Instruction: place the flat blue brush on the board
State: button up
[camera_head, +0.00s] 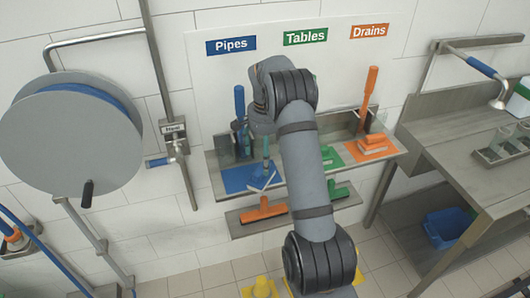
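The white board (205,85) on the back wall carries the signs Pipes, Tables and Drains. A shelf below it has a blue area (235,181) at the left, under Pipes. An upright brush with a blue handle (240,104) stands at the back of that area. A flat brush with a pale and blue head (262,180) is tilted over the blue area's right side; its blue-green handle rises toward my wrist. I cannot tell whether it rests on the shelf or is held.
Green (331,157) and orange (372,148) areas with tools lie farther right on the shelf. A lower shelf holds an orange squeegee (264,212) and a green one (339,192). A hose reel (70,135) is at left, a metal table (470,160) at right.

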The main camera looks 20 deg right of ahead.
aim_at(262, 174)
jog(key=shift+r, duration=1.85)
jog(key=shift+f, duration=0.1)
notch_tip(262, 174, down, 11)
jog(key=p, duration=0.3)
jog(key=shift+s+f+p, duration=0.1)
jog(key=shift+f+p, duration=0.1)
jog(key=shift+p, duration=0.15)
jog(key=shift+f, duration=0.1)
jog(key=shift+w+r+b, duration=0.3)
jog(key=shift+r+b, duration=0.05)
jog(key=shift+b, duration=0.3)
jog(key=shift+s+r, duration=0.15)
jog(key=shift+r, duration=1.15)
